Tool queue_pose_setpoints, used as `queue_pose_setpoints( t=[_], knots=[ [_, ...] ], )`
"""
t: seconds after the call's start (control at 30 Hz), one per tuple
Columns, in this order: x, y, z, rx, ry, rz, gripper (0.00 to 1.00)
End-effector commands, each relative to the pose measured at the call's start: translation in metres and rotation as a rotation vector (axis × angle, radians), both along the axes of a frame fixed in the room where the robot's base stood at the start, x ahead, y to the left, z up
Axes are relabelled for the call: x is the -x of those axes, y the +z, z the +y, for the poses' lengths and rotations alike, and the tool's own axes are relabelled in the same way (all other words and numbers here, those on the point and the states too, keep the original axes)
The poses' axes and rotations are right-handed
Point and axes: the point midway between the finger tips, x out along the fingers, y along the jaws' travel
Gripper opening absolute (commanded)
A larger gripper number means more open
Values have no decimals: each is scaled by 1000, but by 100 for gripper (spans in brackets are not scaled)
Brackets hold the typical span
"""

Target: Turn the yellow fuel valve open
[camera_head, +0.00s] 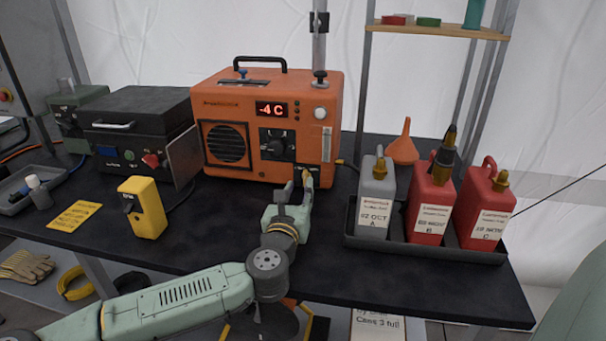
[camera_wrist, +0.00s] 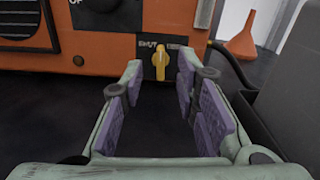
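The yellow fuel valve (camera_wrist: 160,61) is a small lever low on the front of the orange heater unit (camera_head: 218,120). In the wrist view it stands upright, its lower end pointing down, under a dark label that seems to read "SHUT" on the left; the right word is unclear. My gripper (camera_head: 299,184) is in front of the unit's lower right. In the wrist view my gripper (camera_wrist: 160,72) is open, and the lever shows between the fingertips, a little beyond them. I cannot tell whether a fingertip touches it. In the head view my gripper mostly hides the valve.
A black tray (camera_head: 430,248) with a grey can (camera_head: 374,185) and two red cans stands right of my gripper. An orange funnel (camera_head: 403,147) is behind. A yellow device (camera_head: 143,207) stands left. The dark tabletop between is clear.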

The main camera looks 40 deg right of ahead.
Motion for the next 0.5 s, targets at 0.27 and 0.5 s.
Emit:
queue_pose_setpoints(
  t=[0.27, 0.5],
  knots=[
    [-27, 2, -33, 1, -1, 1, 28],
    [-34, 0, -40, 1, -1, 0, 28]
  ],
)
